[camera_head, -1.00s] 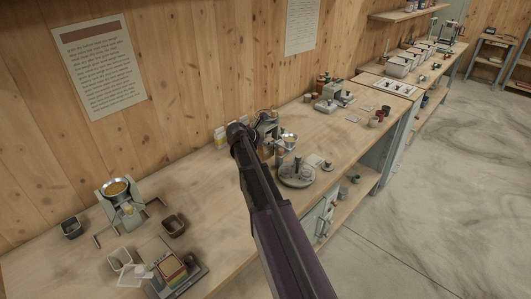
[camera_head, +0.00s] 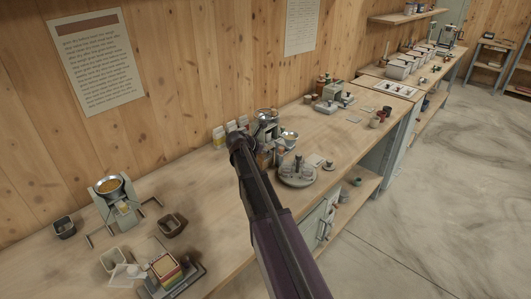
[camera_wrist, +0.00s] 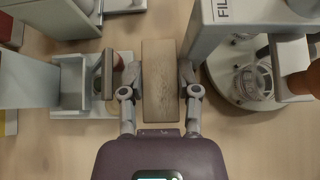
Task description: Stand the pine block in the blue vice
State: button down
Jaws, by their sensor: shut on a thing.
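A plain wooden block, which looks like the pine block (camera_wrist: 160,82), stands out in the middle of the wrist view. My gripper (camera_wrist: 160,76) is shut on it, one finger at each long side. A grey-blue fixture with upright jaw plates (camera_wrist: 70,84) is just left of the gripper in the wrist view; it may be the blue vice, but its colour looks greyish. In the head view my arm hides the gripper and the block. I cannot tell how high the block is above the bench.
A grey machine lettered "FIL" (camera_wrist: 222,40) with a round plate (camera_wrist: 245,88) stands close right of the gripper. A grain-filled device (camera_head: 112,190) and small dark bins (camera_head: 172,224) stand further left.

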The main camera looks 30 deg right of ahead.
jog(key=shift+f, duration=0.15)
jog(key=shift+c, duration=1.7)
grip_release()
jog(key=shift+r, duration=0.2)
jog(key=shift+s+a+r+p, duration=0.1)
jog(key=shift+a+r+p, duration=0.2)
jog(key=shift+r+p, duration=0.05)
jog(key=p+v, duration=0.6)
jog(key=v, duration=0.5)
jog(key=shift+p, duration=0.3)
jog(key=shift+s, duration=0.1)
